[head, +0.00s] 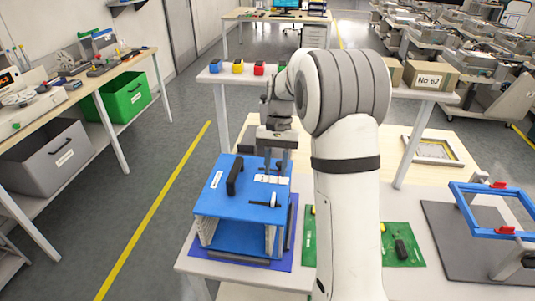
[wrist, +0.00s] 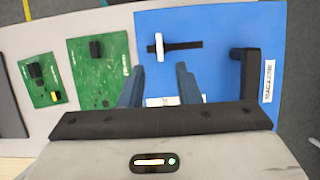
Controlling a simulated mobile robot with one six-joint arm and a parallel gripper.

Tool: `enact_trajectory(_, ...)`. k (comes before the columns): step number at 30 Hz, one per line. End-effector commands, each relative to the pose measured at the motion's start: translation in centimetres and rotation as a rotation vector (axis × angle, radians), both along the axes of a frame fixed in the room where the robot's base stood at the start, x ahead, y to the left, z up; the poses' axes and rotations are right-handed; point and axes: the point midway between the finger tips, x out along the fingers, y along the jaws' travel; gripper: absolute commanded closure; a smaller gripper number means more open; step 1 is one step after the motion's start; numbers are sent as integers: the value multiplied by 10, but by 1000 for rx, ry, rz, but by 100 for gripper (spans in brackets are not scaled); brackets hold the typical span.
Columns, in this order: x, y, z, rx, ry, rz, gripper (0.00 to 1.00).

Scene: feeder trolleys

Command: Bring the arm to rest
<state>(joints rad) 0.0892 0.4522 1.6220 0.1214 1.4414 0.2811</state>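My gripper (head: 273,167) is above the top of a blue magazine (head: 223,194) in the head view. The magazine stands on a blue mat on the table, with a black handle and a black-and-white latch on its top. In the wrist view the two fingers (wrist: 158,85) are apart, with only the magazine's blue top (wrist: 215,55) and a white label between and below them. I see nothing held. Whether the fingertips touch the top, I cannot tell. My arm hides part of the table in the head view.
Green circuit boards (head: 402,244) lie to the right of the magazine. A blue frame with red clips (head: 493,208) stands at the far right. A shelf behind holds small coloured blocks (head: 238,67) and cardboard boxes (head: 431,76). The aisle on the left is clear.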

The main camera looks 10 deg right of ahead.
Motion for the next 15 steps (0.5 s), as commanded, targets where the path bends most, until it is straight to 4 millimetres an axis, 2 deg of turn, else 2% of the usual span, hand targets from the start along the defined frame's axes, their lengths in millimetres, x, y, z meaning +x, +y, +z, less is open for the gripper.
enact_trajectory(5,-3,1,3,-1,-9,4,70)
enact_trajectory(8,-14,3,15,-6,-46,23,70)
enact_trajectory(11,-36,6,31,-16,-111,57,70)
enact_trajectory(15,-74,9,53,-36,-221,116,70)
